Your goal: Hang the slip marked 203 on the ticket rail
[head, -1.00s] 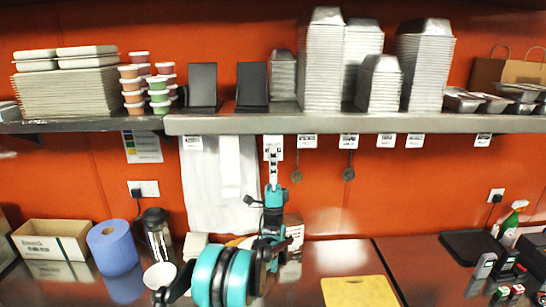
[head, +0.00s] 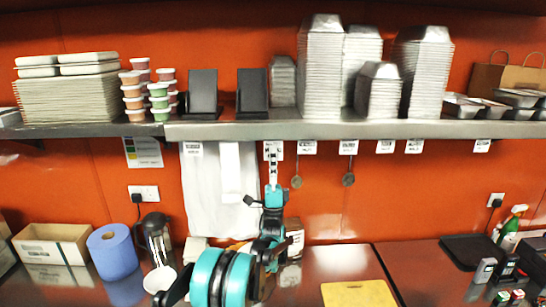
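My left gripper (head: 272,168) is raised in the middle of the head view, its pale fingers pointing up just below the front edge of the metal shelf. A small white slip (head: 273,148) with dark print shows at its fingertips. I cannot tell whether the fingers hold it or it hangs behind them. Several other printed slips (head: 307,147) hang along the shelf edge (head: 330,129), with one (head: 194,147) farther left. Their numbers are too small to read, so I cannot tell which is 203. No separate ticket rail is clear to me. My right gripper is out of view.
The shelf carries stacked foil trays (head: 320,70), lidded pots (head: 159,98) and dark stands (head: 202,88). A pale cloth (head: 205,205) and two round metal tools (head: 348,180) hang below. A yellow board (head: 357,294), blue roll (head: 112,252) and carton (head: 52,245) are on the counter.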

